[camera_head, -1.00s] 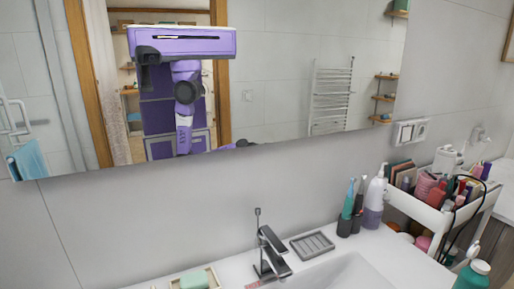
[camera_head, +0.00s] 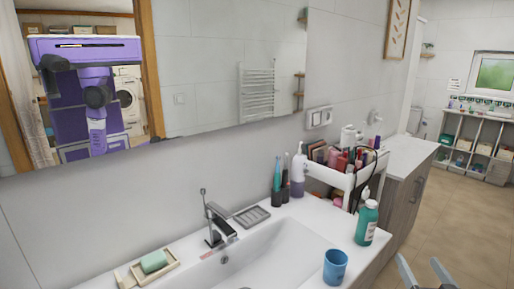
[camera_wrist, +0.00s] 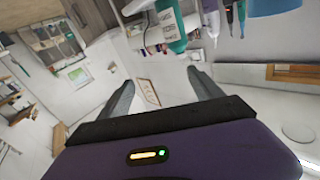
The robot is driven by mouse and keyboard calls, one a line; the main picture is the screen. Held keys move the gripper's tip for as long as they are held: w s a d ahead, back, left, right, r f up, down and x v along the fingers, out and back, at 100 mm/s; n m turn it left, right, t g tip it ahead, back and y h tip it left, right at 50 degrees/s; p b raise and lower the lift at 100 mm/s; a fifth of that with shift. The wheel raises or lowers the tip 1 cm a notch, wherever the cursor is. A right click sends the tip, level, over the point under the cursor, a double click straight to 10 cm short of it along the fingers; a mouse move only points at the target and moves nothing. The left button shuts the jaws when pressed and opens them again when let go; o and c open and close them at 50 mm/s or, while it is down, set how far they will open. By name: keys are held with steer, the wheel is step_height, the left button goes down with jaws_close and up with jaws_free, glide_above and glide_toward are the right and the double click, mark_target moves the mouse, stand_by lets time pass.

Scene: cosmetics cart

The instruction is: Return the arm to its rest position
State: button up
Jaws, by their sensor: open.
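My gripper (camera_head: 420,264) shows at the bottom right edge of the head view, only as two grey fingertips spread apart. In the wrist view my gripper (camera_wrist: 165,85) has its two fingers wide apart with nothing between them. The rest of my arm is out of the head view, apart from the purple reflection of my body in the mirror (camera_head: 220,65). The fingertips are right of the blue cup (camera_head: 335,267) and touch nothing that I can see.
The washbasin counter (camera_head: 300,215) bears a teal bottle (camera_head: 366,222), a faucet (camera_head: 217,222) and a soap dish (camera_head: 155,268). A white cart (camera_head: 335,178) full of cosmetics stands behind. The tiled floor (camera_head: 460,225) at right is clear. The wrist view shows the room upside down.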

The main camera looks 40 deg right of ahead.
steer(key=s+a+f+n+t+y, duration=0.1)
steer(key=s+a+n+y, duration=0.1)
steer(key=a, duration=1.1)
steer(key=s+a+f+n+t+y, duration=0.1)
steer(key=s+a+f+y, duration=0.1)
steer(key=a, duration=1.2)
steer(key=s+a+f+n+y, duration=0.1)
steer(key=s+a+n+y, duration=0.5)
steer(key=a, duration=0.7)
steer(key=shift+s+a+n+g+y, duration=0.3)
steer(key=shift+s+a+g+y, duration=0.1)
steer(key=shift+s+y, duration=0.75)
steer(key=shift+w+f, duration=0.1)
